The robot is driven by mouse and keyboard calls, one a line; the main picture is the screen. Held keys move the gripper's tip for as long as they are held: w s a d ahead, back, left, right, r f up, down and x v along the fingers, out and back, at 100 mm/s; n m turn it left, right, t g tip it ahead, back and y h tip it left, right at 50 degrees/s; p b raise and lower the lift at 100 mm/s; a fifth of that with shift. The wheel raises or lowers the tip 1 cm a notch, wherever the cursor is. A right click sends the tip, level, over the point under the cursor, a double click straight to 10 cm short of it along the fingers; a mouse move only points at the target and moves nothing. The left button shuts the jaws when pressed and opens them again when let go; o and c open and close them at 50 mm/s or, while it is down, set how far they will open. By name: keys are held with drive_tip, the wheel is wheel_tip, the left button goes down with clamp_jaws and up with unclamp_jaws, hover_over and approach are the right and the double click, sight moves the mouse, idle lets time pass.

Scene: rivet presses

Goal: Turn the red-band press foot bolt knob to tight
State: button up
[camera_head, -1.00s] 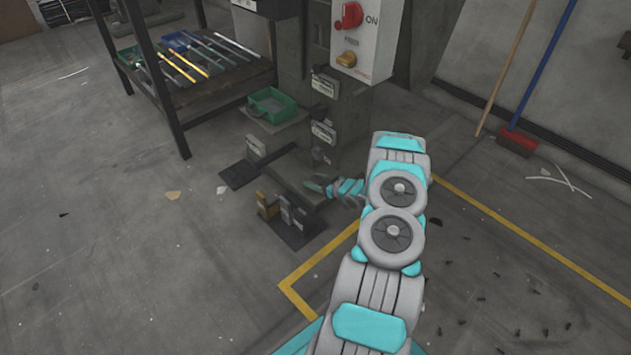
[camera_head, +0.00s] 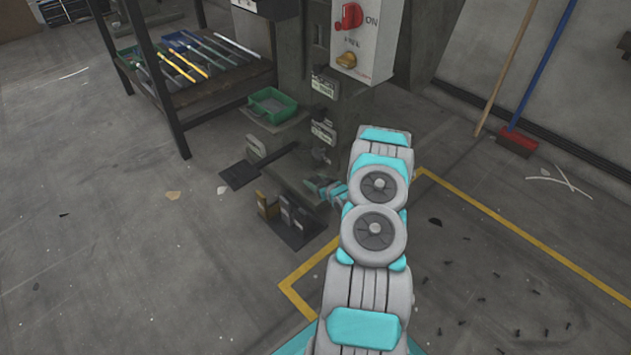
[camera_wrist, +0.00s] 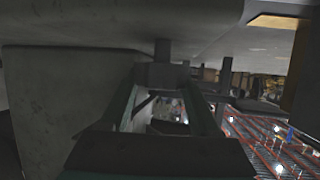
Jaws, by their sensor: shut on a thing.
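The press (camera_head: 345,135) is a dark grey column with a white control box on its front; I cannot make out a red band on it. My gripper (camera_head: 311,186) is low at the press foot, beside its base, small and partly hidden by my arm in the head view. In the wrist view my gripper (camera_wrist: 163,90) is shut on a dark block-shaped knob (camera_wrist: 162,74) with a short stem going up into the grey underside above. The knob's markings and turn position cannot be read. The knob is not distinguishable in the head view.
A green bin (camera_head: 272,104) and a rack (camera_head: 215,85) with coloured rods stand left. Small blocks stand on a dark plate (camera_head: 300,233) near the gripper.

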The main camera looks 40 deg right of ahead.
drive_tip(key=m+h, duration=0.2)
drive_tip(key=m+g+h, duration=0.1)
drive_tip(key=h, duration=0.1)
drive_tip(key=shift+w+a+m, duration=0.15)
drive_tip(key=shift+a+m, duration=0.05)
drive_tip(key=shift+m, duration=0.2)
drive_tip(key=shift+d+m+g+h, duration=0.15)
drive_tip(key=shift+m+g+h, duration=0.85)
drive_tip(key=shift+m+h, duration=0.5)
drive_tip(key=o, duration=1.4)
drive_tip(key=shift+c, duration=0.2)
drive_tip(key=shift+p+v, duration=0.45)
drive_tip(key=shift+v, duration=3.5)
